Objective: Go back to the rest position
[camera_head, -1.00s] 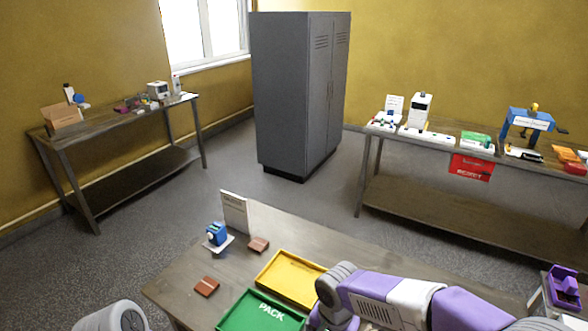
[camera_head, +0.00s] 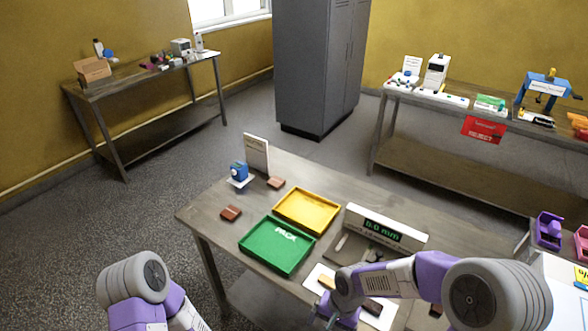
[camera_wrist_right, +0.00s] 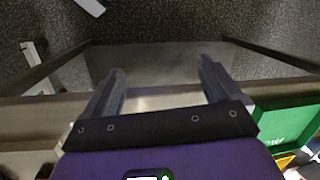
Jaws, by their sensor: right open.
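My right arm comes in from the right in the head view and reaches over the front of the near table. Its purple gripper (camera_head: 338,318) is low at the bottom edge, partly cut off. In the right wrist view my right gripper (camera_wrist_right: 162,85) has its two dark fingers wide apart with nothing between them. The green tray (camera_wrist_right: 285,122) shows at the right of that view. My left arm (camera_head: 140,290) shows at the bottom left of the head view as grey and purple links. Its gripper is out of view.
The near table (camera_head: 215,205) holds the green PACK tray (camera_head: 277,246), a yellow tray (camera_head: 307,210), brown blocks (camera_head: 231,213), a blue device (camera_head: 239,171) and a 0.0 mm display (camera_head: 385,229). A grey cabinet (camera_head: 318,70) and two other tables stand behind. Floor at left is clear.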

